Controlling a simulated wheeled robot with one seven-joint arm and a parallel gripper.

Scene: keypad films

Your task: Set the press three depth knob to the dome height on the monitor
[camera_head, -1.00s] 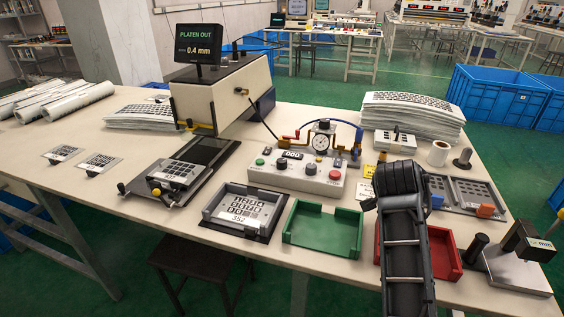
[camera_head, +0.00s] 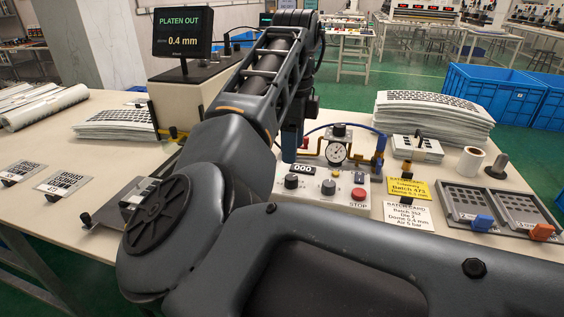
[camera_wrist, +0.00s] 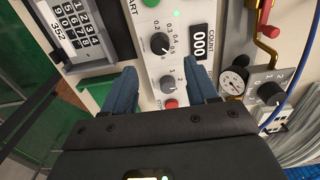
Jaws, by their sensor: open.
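The monitor (camera_head: 183,32) at the back left reads "PLATEN OUT" and 0.4 mm. The cream control box (camera_head: 279,203) stands right of the press. In the wrist view a black knob (camera_wrist: 160,43) has a decimal scale, with 0.2 to 0.4 among its marks; its exact pointer setting is unclear. A second black knob (camera_wrist: 167,86) with whole-number marks sits closer to my gripper. My gripper (camera_wrist: 162,74) is open and empty above the box, its blue fingers either side of the row of knobs. It also shows partly over the box in the head view (camera_head: 291,143).
A red STOP button (camera_head: 358,194), counter (camera_head: 301,169) reading 000 and pressure gauge (camera_head: 336,152) with pipes crowd the box. Batch cards (camera_head: 408,189) lie right of it. A regulator knob (camera_wrist: 270,93) is near the right finger.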

